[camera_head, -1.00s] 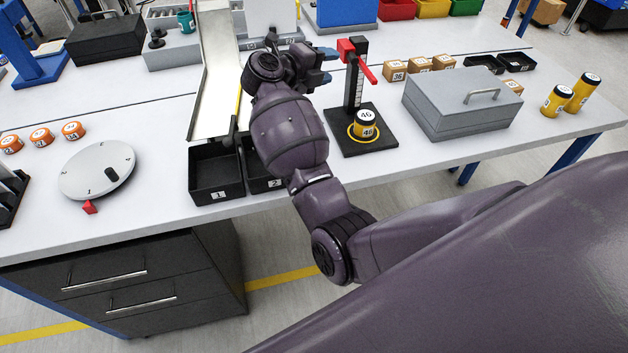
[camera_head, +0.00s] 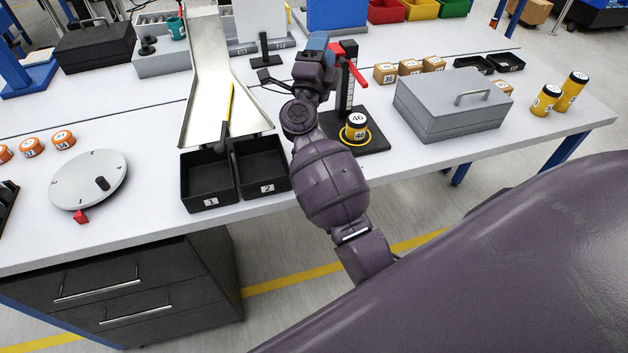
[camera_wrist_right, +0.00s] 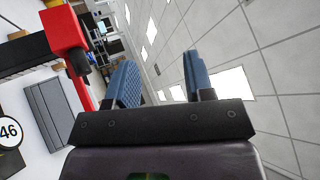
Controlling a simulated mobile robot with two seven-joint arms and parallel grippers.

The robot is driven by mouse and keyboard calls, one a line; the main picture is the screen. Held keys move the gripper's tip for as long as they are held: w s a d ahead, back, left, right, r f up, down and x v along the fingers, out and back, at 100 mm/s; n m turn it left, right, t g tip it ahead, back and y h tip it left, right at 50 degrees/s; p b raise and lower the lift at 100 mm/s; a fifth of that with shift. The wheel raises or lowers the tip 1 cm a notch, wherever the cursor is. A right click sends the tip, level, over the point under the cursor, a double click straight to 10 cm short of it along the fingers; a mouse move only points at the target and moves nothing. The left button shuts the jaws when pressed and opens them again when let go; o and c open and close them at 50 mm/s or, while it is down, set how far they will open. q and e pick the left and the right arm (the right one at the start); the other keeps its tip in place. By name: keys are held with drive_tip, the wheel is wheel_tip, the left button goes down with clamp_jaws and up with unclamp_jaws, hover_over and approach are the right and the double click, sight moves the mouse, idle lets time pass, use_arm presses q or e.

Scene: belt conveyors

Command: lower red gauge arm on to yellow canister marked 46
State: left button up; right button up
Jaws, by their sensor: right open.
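The red gauge arm (camera_head: 355,74) sits high on a black upright post with a pale scale (camera_head: 345,97). The post stands on a black base (camera_head: 376,143). The yellow canister marked 46 (camera_head: 355,129), with its white-topped lid, stands upright on the base inside a yellow ring, below the red arm and apart from it. My right gripper (camera_head: 318,47) is beside the post's top, just left of the red arm, and partly covers it. In the right wrist view its blue fingers (camera_wrist_right: 160,82) are apart and empty, with the red arm (camera_wrist_right: 78,62) left of them.
A grey box with a handle (camera_head: 452,105) stands right of the gauge. Several small numbered boxes (camera_head: 410,67) lie behind it. Two black bins (camera_head: 262,185) and a metal chute (camera_head: 205,85) are to the left. Two yellow canisters (camera_head: 546,100) stand at far right.

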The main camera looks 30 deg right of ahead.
drive_tip(key=s+a+f+n+t+y, duration=0.3)
drive_tip(key=a+n+y, duration=0.2)
drive_tip(key=n+y, duration=0.55)
drive_tip(key=s+a+f+n+t+y, duration=0.3)
drive_tip(key=a+n+y, duration=0.2)
drive_tip(key=n+y, duration=0.5)
drive_tip(key=s+a+f+n+g, duration=0.1)
drive_tip(key=s+f+n+g, duration=0.4)
drive_tip(key=s+f+g, duration=0.3)
drive_tip(key=shift+s+a+f, duration=0.4)
drive_tip(key=shift+s+f, duration=0.8)
drive_tip(key=shift+f, duration=0.65)
drive_tip(key=shift+n, duration=0.25)
